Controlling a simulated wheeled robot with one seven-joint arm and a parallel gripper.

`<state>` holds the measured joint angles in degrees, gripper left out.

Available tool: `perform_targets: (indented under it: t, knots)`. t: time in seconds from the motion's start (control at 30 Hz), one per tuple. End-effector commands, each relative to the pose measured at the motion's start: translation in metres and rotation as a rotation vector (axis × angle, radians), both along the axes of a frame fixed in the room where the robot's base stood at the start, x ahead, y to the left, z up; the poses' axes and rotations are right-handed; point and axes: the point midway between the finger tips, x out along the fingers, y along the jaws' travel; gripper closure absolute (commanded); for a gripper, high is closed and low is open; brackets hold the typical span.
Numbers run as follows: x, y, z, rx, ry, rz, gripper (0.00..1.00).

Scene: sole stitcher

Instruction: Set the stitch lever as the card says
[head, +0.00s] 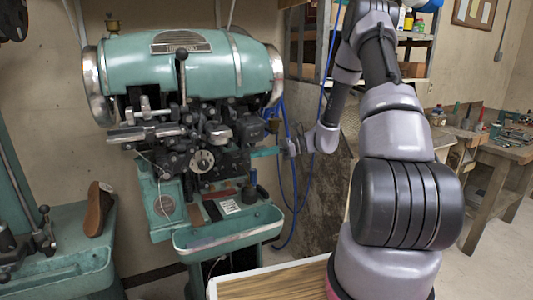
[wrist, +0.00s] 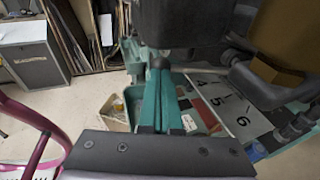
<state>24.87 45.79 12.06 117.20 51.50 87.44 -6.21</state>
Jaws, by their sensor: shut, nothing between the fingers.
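The green sole stitcher (head: 190,70) stands left of my arm in the head view. A lever with a black knob (head: 182,75) stands upright on its front; I cannot tell whether it is the stitch lever. A small white card (head: 229,206) lies above the machine's tray, its print too small to read. My gripper (head: 254,152) is at the machine's right side, pointing left. In the wrist view its teal fingers (wrist: 158,70) are shut and empty. A pale plate with 4, 5 and 6 (wrist: 228,108) lies right of them, partly hidden by dark parts.
A dark block (wrist: 185,20) is close in front of the fingers. The green tray (head: 230,232) juts out below. Blue hoses (head: 290,200) hang behind my gripper. Another green machine (head: 75,255) is at the left, a workbench (head: 505,150) at the right.

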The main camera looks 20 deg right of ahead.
Motion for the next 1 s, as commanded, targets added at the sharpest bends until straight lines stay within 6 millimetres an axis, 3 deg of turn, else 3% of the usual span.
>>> perform_targets:
  t: [0.33,0.63,1.0]
  knots:
    - [-0.001,0.004,0.0,0.0,0.0,0.002,1.0]
    - [-0.002,0.045,-0.001,-0.001,0.001,0.003,1.0]
    - [-0.002,0.049,0.0,0.002,0.001,0.005,1.0]
